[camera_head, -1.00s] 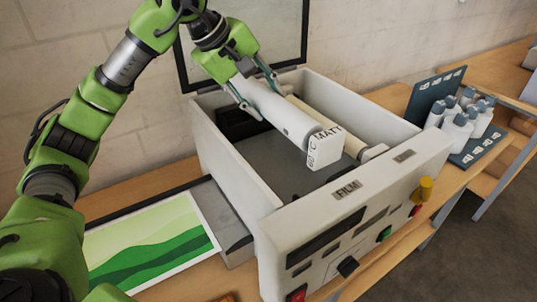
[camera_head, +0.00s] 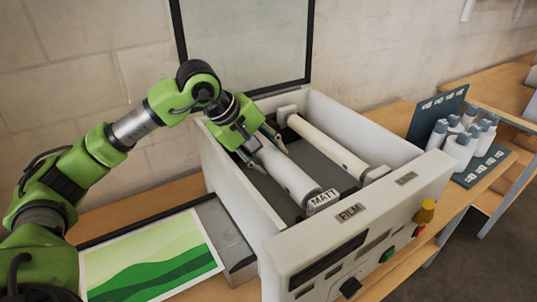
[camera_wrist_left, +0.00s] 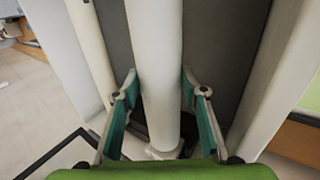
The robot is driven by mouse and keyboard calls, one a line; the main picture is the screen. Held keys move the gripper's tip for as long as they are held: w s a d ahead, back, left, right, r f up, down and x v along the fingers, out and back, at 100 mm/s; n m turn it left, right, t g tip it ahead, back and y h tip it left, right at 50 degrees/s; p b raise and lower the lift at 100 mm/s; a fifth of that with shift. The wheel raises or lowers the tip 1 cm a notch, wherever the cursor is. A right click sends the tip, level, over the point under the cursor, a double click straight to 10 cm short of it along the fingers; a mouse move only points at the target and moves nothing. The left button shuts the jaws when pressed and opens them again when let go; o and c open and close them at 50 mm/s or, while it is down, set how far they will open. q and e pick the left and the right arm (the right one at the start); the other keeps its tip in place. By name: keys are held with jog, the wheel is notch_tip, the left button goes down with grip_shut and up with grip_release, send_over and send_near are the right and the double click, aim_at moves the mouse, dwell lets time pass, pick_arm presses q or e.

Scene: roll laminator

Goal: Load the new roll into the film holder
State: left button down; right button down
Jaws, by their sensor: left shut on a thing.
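The new roll (camera_head: 290,178) is a white film roll with a tag (camera_head: 323,200) reading MATT at its near end. My left gripper (camera_head: 268,157) is shut on it toward its far end, and the roll lies low inside the open laminator (camera_head: 232,179), behind the FILM label (camera_head: 350,212). In the left wrist view the roll (camera_wrist_left: 156,60) runs between the two fingers (camera_wrist_left: 158,90). Whether the roll's ends rest in the holder is hidden by the front wall and my gripper. My right gripper is not in view.
A second, cream roller (camera_head: 328,148) lies parallel to the right inside the laminator. The raised lid (camera_head: 245,40) stands behind. A green printed sheet (camera_head: 150,256) lies at the left. Several white bottles (camera_head: 462,148) stand on a rack at the right.

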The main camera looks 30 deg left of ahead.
pick_arm(q)
jog(key=shift+f+b, duration=0.2)
jog(key=shift+b, duration=0.2)
jog(key=c, duration=1.6)
grip_release()
jog(key=shift+f, duration=0.1)
jog(key=shift+o, duration=0.2)
jog(key=shift+r+p, duration=0.45)
jog(key=shift+r, duration=0.15)
jog(key=b+v, duration=0.2)
jog(key=v, duration=0.9)
jog(key=shift+s+r, duration=0.2)
jog(key=shift+s, duration=0.15)
